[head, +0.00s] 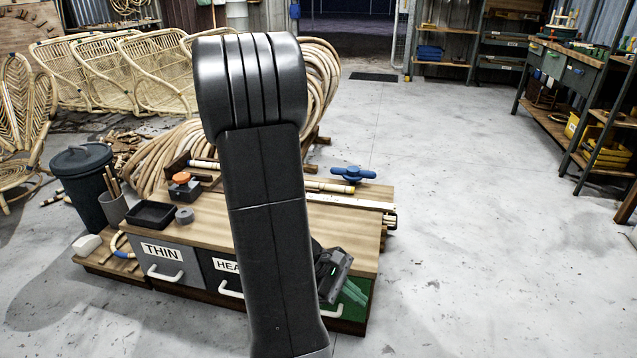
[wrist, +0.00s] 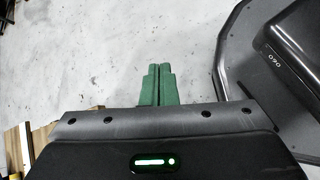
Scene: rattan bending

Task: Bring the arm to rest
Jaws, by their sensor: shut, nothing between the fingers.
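My arm rises as a large dark column through the middle of the head view and hides part of the workbench. My gripper (head: 354,291) shows low to the right of it, at the bench's right front corner, with green fingers angled downward. In the wrist view my gripper's green fingers (wrist: 157,84) are together, with nothing between them, over pale concrete floor. My dark base shows at the right of that view.
The workbench (head: 345,222) has drawers, one labelled THIN (head: 163,252). A blue-handled tool (head: 353,174), a black tray (head: 151,215) and an orange-topped item (head: 183,179) lie on it. A dark bin (head: 85,185) stands left. Floor at right (head: 470,250) is clear.

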